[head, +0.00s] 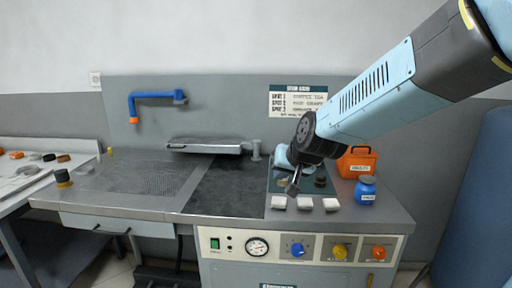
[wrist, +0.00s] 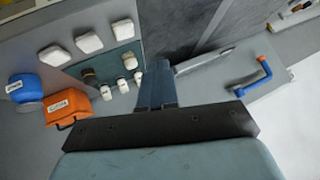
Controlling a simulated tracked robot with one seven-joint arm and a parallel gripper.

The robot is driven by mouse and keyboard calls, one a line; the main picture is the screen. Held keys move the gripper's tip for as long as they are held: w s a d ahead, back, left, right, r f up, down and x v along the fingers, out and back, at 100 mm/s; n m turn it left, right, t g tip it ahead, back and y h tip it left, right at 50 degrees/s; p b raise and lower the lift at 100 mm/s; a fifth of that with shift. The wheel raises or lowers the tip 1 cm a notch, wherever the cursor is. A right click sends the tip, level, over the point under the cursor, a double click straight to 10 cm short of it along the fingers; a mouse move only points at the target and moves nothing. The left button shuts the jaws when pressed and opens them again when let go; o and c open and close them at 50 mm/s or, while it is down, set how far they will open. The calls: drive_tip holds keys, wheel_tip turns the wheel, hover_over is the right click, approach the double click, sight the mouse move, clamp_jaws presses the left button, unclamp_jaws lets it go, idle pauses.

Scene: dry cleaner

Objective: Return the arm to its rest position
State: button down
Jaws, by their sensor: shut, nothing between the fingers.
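My arm reaches in from the upper right in the head view. My gripper (head: 293,188) hangs over the right part of the workbench, above a dark green mat (head: 274,180). In the wrist view the gripper (wrist: 158,70) shows with its fingers together and nothing between them. The forearm passes in front of part of the wall and the orange box. The gripper covers part of the mat and whatever lies behind it in the head view.
An orange box (head: 357,162) and a blue jar (head: 365,190) stand right of the gripper. White blocks (head: 304,203) line the front edge. A blue pipe arm (head: 153,95) is on the back panel. The dark bench surface (head: 228,190) left of the gripper is clear.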

drive_tip(key=s+d+r+g+h, duration=0.1)
drive_tip(key=s+d+r, duration=0.1)
drive_tip(key=s+d, duration=0.6)
drive_tip(key=s+d+r+g+h, duration=0.1)
drive_tip(key=s+d+r+h, duration=0.1)
drive_tip(key=s+d, duration=0.7)
drive_tip(key=s, duration=0.2)
drive_tip(key=shift+s+r+g+h, duration=0.3)
drive_tip(key=shift+s, duration=0.1)
drive_tip(key=c, duration=1.8)
unclamp_jaws()
